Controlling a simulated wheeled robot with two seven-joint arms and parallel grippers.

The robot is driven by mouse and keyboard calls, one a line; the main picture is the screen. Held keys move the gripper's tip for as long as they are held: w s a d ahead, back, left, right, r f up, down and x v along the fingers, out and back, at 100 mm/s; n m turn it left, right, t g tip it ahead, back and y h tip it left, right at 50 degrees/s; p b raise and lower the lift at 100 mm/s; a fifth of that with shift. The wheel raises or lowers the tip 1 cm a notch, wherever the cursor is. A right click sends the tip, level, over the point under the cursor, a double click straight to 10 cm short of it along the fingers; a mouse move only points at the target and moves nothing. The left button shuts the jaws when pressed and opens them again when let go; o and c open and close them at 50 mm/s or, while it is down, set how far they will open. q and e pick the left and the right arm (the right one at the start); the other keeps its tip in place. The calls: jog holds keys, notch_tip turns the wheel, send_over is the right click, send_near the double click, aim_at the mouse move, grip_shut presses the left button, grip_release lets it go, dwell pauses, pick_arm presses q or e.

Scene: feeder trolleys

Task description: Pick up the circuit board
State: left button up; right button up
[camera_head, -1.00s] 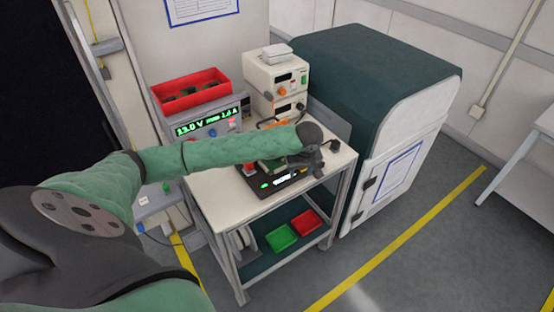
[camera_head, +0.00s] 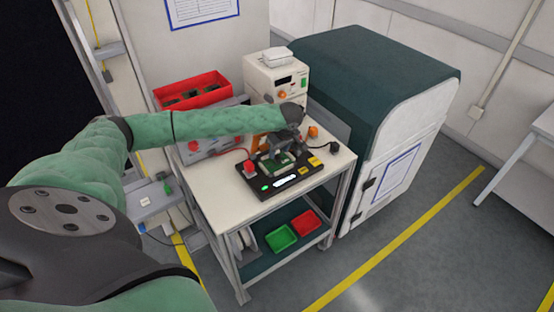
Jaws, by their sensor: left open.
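A green circuit board (camera_head: 273,167) sits on a black test fixture (camera_head: 262,191) on top of the trolley. The fixture has a lit display at its front edge and yellow labels at its right. My left arm reaches across from the left, and my left gripper (camera_head: 279,158) points down over the board. Its jaws are open; the gripper hides part of the board, and I cannot tell whether the fingers touch it. My right gripper is out of view.
A red bin (camera_head: 220,98) with dark parts and a bench instrument stand behind my arm. A cream power supply (camera_head: 273,82) stands at the back. Green (camera_head: 281,237) and red (camera_head: 305,222) trays lie on the lower shelf. A dark-topped cabinet (camera_head: 375,65) stands close at right.

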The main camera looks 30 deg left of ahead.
aim_at(277, 157)
pick_arm(q)
jog(key=p+x, duration=0.2)
jog(key=x, duration=0.1)
jog(key=shift+s+f, duration=0.15)
jog(key=shift+f, duration=0.35)
grip_shut()
